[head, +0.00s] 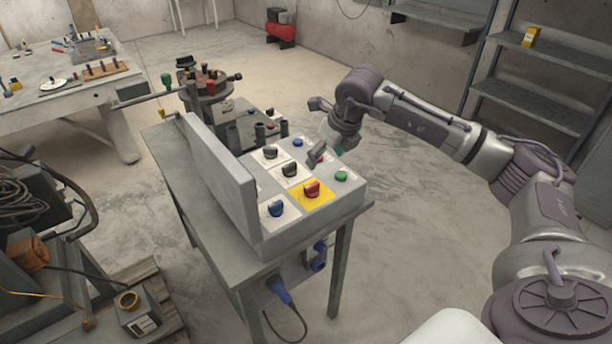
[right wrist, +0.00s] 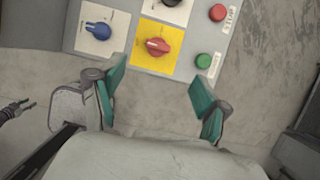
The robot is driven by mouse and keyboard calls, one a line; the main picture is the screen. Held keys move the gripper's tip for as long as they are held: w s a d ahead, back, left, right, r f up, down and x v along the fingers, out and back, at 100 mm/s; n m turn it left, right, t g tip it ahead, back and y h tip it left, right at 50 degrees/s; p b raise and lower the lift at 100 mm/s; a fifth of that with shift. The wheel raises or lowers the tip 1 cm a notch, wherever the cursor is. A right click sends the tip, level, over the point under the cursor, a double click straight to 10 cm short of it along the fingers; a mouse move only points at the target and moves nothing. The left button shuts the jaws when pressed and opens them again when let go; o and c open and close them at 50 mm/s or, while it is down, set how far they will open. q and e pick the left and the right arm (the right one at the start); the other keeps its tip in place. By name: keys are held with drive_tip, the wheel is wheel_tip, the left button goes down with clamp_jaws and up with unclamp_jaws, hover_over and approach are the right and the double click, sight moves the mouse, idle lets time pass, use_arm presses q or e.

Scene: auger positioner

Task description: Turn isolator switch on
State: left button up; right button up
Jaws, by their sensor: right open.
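The control box (head: 262,232) stands on a grey metal table. Its isolator switch appears to be the red rotary knob (head: 312,189) on a yellow plate, which also shows in the right wrist view (right wrist: 158,47). There the knob's grip lies roughly crosswise in the picture. My right gripper (head: 318,150) is over the far right edge of the box. In the right wrist view its two green-padded fingers (right wrist: 156,92) are spread apart with nothing between them, and the red knob lies beyond the fingertips. My left gripper is not in view.
A blue knob (head: 277,209), black knobs (head: 290,169), a green button (head: 341,176) and a red button (right wrist: 218,12) sit near the isolator. A raised grey panel (head: 222,172) borders the box's left side. Open floor (head: 420,240) lies to the right.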

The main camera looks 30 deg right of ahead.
drive_tip(key=p, duration=0.2)
approach(312, 185)
drive_tip(key=f, duration=0.2)
drive_tip(key=x, duration=0.7)
drive_tip(key=shift+w+p, duration=0.35)
drive_tip(key=shift+c, duration=0.8)
drive_tip(key=c, duration=1)
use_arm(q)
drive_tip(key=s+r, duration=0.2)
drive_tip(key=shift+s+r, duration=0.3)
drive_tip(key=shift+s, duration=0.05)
